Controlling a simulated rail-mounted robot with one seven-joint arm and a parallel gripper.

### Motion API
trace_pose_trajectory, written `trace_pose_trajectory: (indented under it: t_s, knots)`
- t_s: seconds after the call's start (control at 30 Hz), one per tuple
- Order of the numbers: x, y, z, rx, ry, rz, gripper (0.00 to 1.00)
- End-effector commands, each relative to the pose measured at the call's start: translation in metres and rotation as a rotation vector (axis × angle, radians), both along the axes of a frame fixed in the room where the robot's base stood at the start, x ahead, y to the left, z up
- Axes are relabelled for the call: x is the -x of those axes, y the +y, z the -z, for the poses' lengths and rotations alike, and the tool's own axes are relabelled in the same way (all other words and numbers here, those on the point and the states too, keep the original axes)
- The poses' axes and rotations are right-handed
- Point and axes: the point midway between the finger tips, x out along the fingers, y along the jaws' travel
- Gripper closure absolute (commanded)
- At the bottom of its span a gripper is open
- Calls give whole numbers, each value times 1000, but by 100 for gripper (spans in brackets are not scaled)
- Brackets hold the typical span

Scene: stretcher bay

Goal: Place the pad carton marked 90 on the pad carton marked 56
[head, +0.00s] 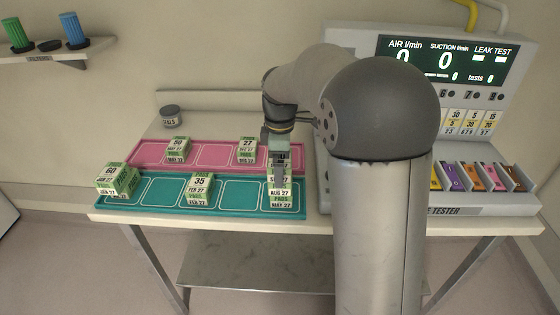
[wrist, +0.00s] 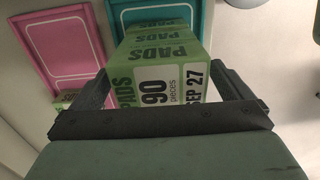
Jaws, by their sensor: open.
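The pad carton marked 90 (wrist: 160,90), green and white with SEP 27 on it, sits between the fingers of my gripper (wrist: 178,92) in the wrist view. My gripper (head: 279,172) is open around it, over a stack at the right end of the teal tray (head: 240,183). Lower cartons (head: 281,200) in this stack show AUG 27 and MAY 27; their top numbers are hidden. A carton (head: 178,143) on a stack in the pink tray (head: 213,156) has a number like 50 or 56, too small to be sure.
Cartons marked 60 (head: 117,177), 35 (head: 201,183) and 27 (head: 247,146) top other spots on the trays. A dark round tin (head: 171,116) stands behind. The tester (head: 470,180) fills the right of the table. Some tray squares are bare.

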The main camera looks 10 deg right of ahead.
Motion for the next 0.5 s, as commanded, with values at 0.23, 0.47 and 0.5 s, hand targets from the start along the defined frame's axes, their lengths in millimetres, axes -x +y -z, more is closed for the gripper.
trace_pose_trajectory:
  t_s: [0.23, 0.47, 0.5]
  knots:
    - [-1, 0, -17, 0, -4, 0, 1]
    - [-1, 0, -66, 0, -5, 1, 1]
    - [-1, 0, -74, 0, -4, 1, 1]
